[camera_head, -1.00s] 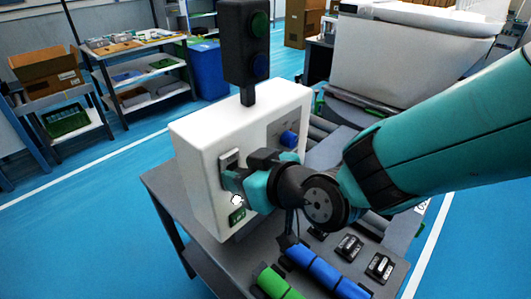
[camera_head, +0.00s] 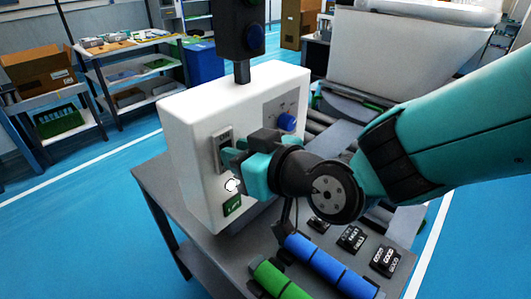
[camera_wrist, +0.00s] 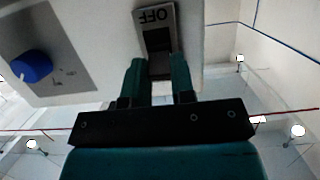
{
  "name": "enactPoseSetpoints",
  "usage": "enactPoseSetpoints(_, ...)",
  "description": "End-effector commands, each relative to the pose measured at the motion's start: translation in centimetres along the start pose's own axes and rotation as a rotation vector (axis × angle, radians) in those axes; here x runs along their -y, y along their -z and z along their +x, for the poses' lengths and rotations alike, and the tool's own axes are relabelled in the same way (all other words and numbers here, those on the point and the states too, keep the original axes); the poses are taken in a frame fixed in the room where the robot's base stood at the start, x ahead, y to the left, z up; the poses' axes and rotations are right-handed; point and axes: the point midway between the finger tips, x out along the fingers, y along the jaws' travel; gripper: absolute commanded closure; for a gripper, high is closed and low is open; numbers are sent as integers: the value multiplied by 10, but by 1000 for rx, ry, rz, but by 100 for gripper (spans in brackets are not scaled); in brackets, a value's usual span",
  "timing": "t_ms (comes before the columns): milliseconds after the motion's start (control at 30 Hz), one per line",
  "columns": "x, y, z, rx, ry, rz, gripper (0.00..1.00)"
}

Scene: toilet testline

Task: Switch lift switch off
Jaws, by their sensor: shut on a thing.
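The lift switch (camera_head: 222,150) is a grey plate on the front of the white control box (camera_head: 187,125). In the wrist view the switch plate (camera_wrist: 156,22) reads OFF, upside down, with a dark rocker or slot below the word. My gripper (camera_head: 232,158) is at the switch, and in the wrist view its two teal fingers (camera_wrist: 161,72) stand on either side of the lower part of the switch. I cannot tell the lever's exact position.
A blue knob (camera_head: 287,121) is on the box's right panel. Blue and green rollers (camera_head: 327,268) and black counters (camera_head: 351,238) lie on the grey table. A dark signal post (camera_head: 240,40) rises behind.

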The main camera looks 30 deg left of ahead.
Motion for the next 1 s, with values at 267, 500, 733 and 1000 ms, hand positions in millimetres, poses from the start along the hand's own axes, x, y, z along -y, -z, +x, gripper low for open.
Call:
enactPoseSetpoints(267,0,-21,3,-182,0,0,100)
enactPoseSetpoints(500,0,-27,4,-337,0,-1,100)
enactPoseSetpoints(733,1,-32,6,-486,1,-1,100)
enactPoseSetpoints(1000,1,-36,8,-654,2,0,100)
